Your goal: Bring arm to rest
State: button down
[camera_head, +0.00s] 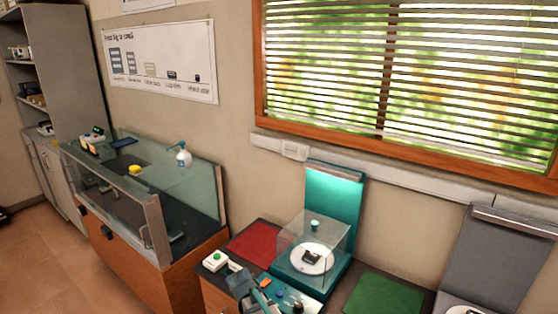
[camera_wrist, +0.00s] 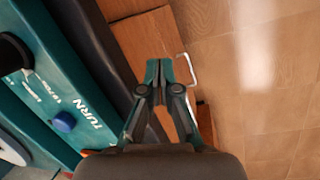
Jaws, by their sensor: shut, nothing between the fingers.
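My gripper (camera_wrist: 159,72) points away from the wrist camera with its two teal-tipped fingers together and nothing between them. Below the tips, the wrist view shows a wooden cabinet front with a pale wire-like handle (camera_wrist: 189,68) and the floor. In the head view, part of my arm shows low in the middle, in front of the teal exhibit station (camera_head: 328,277). The station carries a clear case (camera_head: 338,232) over a white round plate (camera_head: 301,264) with a small dark object on it. In the wrist view its panel (camera_wrist: 55,95), marked TURN, lies left of my gripper.
The panel has a blue knob (camera_wrist: 64,121) and a black knob (camera_wrist: 12,52). A red mat (camera_head: 254,243) and a green mat (camera_head: 384,294) flank the station. A glass-sided counter (camera_head: 108,181) stands to the left. Open floor (camera_wrist: 270,90) lies right of my gripper.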

jog(key=s+d+f+m+g+b, duration=0.3)
jog(key=s+d+f+g, duration=0.1)
jog(key=s+d+f, duration=1.4)
jog(key=s+d+f+m+g+y, duration=0.1)
jog(key=s+d+f, duration=0.1)
jog(key=s, duration=0.5)
jog(key=s+d+f+m+g+y+b, duration=0.1)
jog(key=s+d+f, duration=0.1)
jog(key=s, duration=0.6)
jog(key=s+d+f+m+b, duration=0.1)
jog(key=s+f, duration=0.3)
jog(key=s, duration=0.4)
jog(key=shift+s+d+m+g+y, duration=0.15)
jog(key=shift+d+m+g+y, duration=0.25)
jog(key=shift+m, duration=0.1)
